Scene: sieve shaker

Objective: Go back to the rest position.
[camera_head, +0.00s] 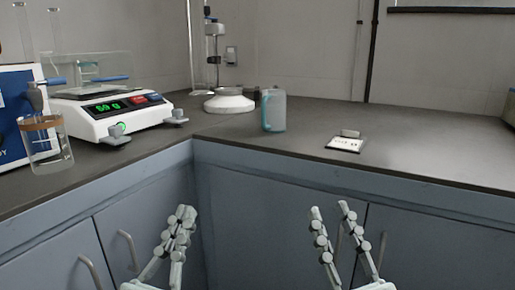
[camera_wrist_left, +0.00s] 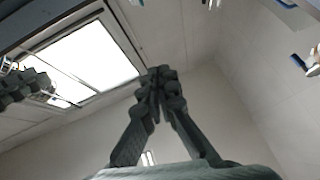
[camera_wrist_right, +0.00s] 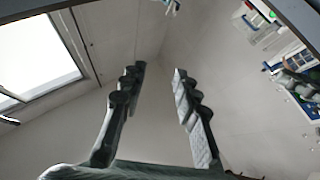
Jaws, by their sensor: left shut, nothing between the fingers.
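My left gripper (camera_head: 184,214) hangs in front of the cabinet doors in the head view, below the worktop edge. Its fingers meet at the tips and hold nothing; they also show closed in the left wrist view (camera_wrist_left: 158,76). My right gripper (camera_head: 329,209) is to its right, also in front of the cabinets and clear of the worktop. Its fingers stand apart with nothing between them, and the gap also shows in the right wrist view (camera_wrist_right: 156,72).
The dark worktop (camera_head: 235,133) forms a corner. On it stand a balance (camera_head: 112,104) with a green display, a glass beaker (camera_head: 46,146), a white round base (camera_head: 229,101), a grey-blue container (camera_head: 273,110) and a small card (camera_head: 345,144). Cabinet doors (camera_head: 250,215) lie behind both grippers.

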